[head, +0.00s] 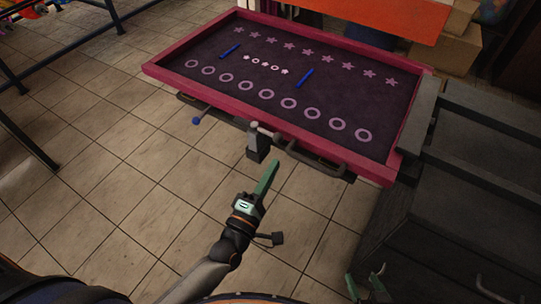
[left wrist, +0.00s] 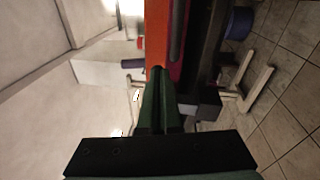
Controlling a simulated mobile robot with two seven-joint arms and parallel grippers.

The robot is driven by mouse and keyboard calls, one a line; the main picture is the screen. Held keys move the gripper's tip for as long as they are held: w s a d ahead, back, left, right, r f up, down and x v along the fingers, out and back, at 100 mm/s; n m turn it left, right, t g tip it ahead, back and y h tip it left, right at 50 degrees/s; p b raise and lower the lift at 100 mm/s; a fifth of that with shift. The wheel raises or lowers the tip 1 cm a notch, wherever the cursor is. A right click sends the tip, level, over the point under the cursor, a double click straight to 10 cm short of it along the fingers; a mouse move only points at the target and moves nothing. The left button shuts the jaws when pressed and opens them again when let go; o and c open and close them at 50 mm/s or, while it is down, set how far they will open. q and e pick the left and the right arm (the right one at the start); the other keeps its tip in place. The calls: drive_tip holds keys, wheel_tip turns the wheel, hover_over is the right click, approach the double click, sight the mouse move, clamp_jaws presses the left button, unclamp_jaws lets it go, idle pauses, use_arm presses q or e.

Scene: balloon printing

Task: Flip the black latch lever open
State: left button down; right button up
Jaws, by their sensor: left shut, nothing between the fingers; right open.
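The black latch lever (head: 257,147) is a dark upright block with a light pin at its top, at the middle of the near edge of the pink-framed screen (head: 190,95). In the left wrist view a dark block (left wrist: 203,105), likely the latch, shows just right of the fingers. My left gripper (head: 273,166) has green fingers, shut and empty, slightly right of and nearer than the latch in the head view. I cannot tell whether they touch. My right gripper (head: 364,286) is open at the bottom, partly cut off.
The screen bears purple stars and rings, with two blue strips (head: 304,78) on it. A rod with a blue knob (head: 196,121) sticks out left of the latch. A dark handle bar (head: 316,160) runs along the near edge. A grey cabinet (head: 450,190) stands right; tiled floor lies left.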

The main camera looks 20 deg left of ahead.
use_arm(q)
drive_tip(key=shift+v, duration=1.25)
drive_tip(key=s+a+f+m+g+y+p, duration=0.1)
drive_tip(key=s+a+f+m+g, duration=0.2)
drive_tip(key=m, duration=0.6)
drive_tip(key=s+a+f+m+g+p, duration=0.2)
drive_tip(key=s+a+f+m+g, duration=0.1)
drive_tip(key=s+f+m+g, duration=0.4)
drive_tip(key=s+f+m, duration=0.2)
drive_tip(key=s+m, duration=0.1)
drive_tip(key=shift+f+y, duration=0.4)
